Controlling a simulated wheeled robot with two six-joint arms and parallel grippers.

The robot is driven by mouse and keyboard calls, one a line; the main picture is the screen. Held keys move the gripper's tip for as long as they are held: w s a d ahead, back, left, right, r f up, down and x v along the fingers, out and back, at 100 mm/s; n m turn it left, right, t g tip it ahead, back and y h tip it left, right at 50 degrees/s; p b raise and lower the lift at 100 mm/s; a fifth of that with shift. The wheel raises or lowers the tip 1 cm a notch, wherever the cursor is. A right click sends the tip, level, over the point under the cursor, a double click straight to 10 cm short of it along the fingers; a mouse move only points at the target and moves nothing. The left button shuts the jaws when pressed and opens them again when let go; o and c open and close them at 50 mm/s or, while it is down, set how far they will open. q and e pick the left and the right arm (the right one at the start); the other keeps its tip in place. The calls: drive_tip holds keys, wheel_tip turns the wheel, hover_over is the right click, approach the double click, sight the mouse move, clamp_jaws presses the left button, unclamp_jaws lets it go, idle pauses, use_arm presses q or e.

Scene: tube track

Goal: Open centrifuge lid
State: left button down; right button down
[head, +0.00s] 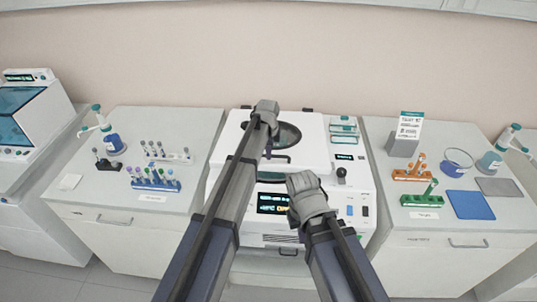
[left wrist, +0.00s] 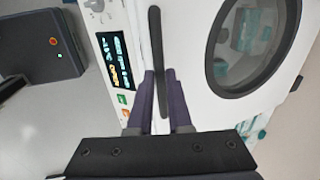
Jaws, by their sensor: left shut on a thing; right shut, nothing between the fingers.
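The white centrifuge (head: 360,195) stands in the middle of the bench. Its lid (head: 312,155) has a round dark window (head: 289,133) and lies flat or nearly flat; I cannot tell if it is slightly raised. In the left wrist view, my left gripper (left wrist: 159,76) is shut on the dark lid handle (left wrist: 156,40), one finger on each side. In the head view my left gripper (head: 270,150) is mostly hidden by its arm, over the lid's front. My right gripper (head: 312,185) is shut and empty in front of the lid, over the control panel; its fingers are largely hidden.
The lit display (head: 273,203) is on the centrifuge's front. Tube racks (head: 155,182) and a pipette stand are on the left bench. An orange rack (head: 412,174), a green rack (head: 422,200) and a blue mat (head: 470,205) are on the right bench. The wall behind is bare.

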use_arm(q)
drive_tip(key=w+r+p, duration=0.4)
drive_tip(key=r+p, duration=0.3)
drive_tip(key=r, duration=0.1)
drive_tip(key=w+r+p, duration=0.4)
drive_tip(key=r+p, duration=0.3)
drive_tip(key=r, duration=0.1)
drive_tip(key=shift+w, duration=0.3)
